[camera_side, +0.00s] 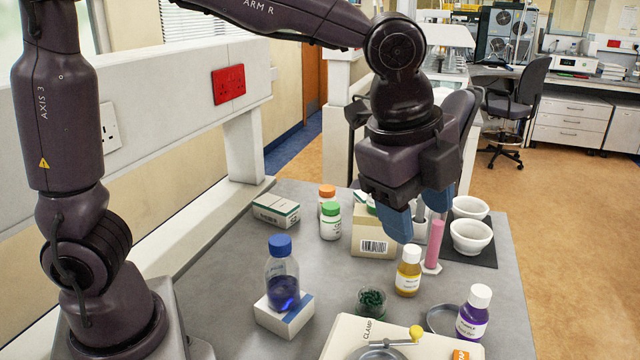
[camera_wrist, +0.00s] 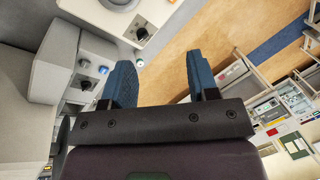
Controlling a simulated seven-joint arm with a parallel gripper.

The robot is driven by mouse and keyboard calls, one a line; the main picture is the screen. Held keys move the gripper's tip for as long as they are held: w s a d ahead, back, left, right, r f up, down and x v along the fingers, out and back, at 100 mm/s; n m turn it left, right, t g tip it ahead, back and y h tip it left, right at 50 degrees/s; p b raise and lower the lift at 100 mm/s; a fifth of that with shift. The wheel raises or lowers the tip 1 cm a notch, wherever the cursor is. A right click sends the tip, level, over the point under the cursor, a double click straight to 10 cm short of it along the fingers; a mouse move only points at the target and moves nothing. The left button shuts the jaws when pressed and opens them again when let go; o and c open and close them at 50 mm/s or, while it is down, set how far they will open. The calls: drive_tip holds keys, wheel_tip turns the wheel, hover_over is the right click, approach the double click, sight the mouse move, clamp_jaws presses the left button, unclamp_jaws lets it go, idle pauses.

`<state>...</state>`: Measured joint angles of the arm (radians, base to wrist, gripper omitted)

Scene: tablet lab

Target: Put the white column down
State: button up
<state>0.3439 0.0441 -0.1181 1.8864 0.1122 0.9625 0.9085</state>
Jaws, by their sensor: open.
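My gripper (camera_side: 418,212) is open above the far right part of the grey bench, its blue fingers pointing down. In the wrist view the fingers (camera_wrist: 160,82) are apart with nothing held between them. A pale upright thing (camera_side: 420,229) shows just between and behind the fingers in the side view. It may be the white column, but the fingers hide much of it and I cannot tell. A pink column (camera_side: 435,243) stands upright on a small white base (camera_side: 431,268), just right of the left finger. No white column is clear in the wrist view.
White bowls (camera_side: 471,236) stand on a dark mat at right. An amber bottle (camera_side: 408,271) and purple bottle (camera_side: 473,312) are nearer. A tan box (camera_side: 372,243) stands left of the gripper. A blue-capped bottle (camera_side: 282,275) sits on a box. Bare bench (camera_side: 225,270) lies at left.

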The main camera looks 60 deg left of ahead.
drive_tip(key=s+a+n+t, duration=0.2)
drive_tip(key=s+a+n, duration=1.2)
drive_tip(key=a+n, duration=0.1)
drive_tip(key=shift+s+r+n+t, duration=0.25)
drive_tip(key=shift+r+n+t, duration=0.05)
drive_tip(key=shift+n, duration=0.3)
drive_tip(key=shift+a, duration=0.1)
